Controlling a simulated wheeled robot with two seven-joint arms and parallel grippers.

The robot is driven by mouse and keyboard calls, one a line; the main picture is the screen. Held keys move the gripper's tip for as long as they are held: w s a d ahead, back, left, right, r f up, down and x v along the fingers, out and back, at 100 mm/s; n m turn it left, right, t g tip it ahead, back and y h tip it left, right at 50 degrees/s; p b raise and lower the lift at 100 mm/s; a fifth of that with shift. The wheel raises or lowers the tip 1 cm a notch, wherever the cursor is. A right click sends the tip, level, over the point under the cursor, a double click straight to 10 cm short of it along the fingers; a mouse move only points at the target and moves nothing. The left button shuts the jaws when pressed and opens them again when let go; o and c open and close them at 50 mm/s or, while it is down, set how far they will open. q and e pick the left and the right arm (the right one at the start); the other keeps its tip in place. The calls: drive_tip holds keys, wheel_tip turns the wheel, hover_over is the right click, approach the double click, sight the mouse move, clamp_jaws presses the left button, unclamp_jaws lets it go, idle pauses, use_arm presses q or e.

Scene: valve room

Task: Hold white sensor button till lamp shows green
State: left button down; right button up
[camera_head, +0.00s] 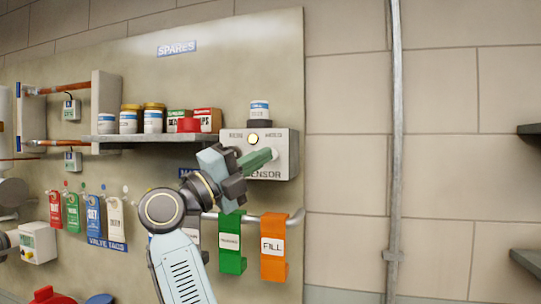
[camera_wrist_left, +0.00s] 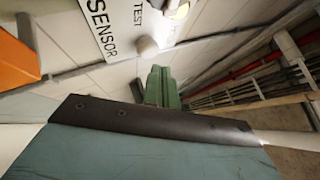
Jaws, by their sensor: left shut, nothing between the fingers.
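The grey sensor box (camera_head: 286,172) is mounted on the wall board, with "SENSOR" lettered on its front. The white round button (camera_wrist_left: 147,46) sits by the word "TEST" in the left wrist view. My left gripper (camera_head: 270,154) is shut and empty, its green fingers (camera_wrist_left: 158,88) pointing at the button. The fingertips are at or very close to the button; I cannot tell if they touch. My right gripper is not in view.
A shelf (camera_head: 112,138) with jars and small boxes is left of the sensor box. A small jar (camera_head: 259,110) stands on top of the box. Green (camera_head: 231,262) and orange (camera_head: 273,267) holders hang on a rail below. A vertical pipe (camera_head: 396,150) runs on the right.

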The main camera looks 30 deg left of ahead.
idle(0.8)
use_arm(q)
drive_tip(key=shift+w+a+b, duration=0.1)
drive_tip(key=shift+w+b, duration=0.35)
drive_tip(key=shift+b, duration=0.1)
drive_tip(key=shift+w+a+b, duration=0.1)
drive_tip(key=shift+w+b, duration=0.25)
drive_tip(key=shift+w, duration=0.1)
idle(0.6)
drive_tip(key=shift+s, duration=0.1)
idle(1.3)
drive_tip(key=shift+s+d+b, duration=0.2)
drive_tip(key=shift+s+b, duration=0.35)
drive_tip(key=shift+s, duration=0.25)
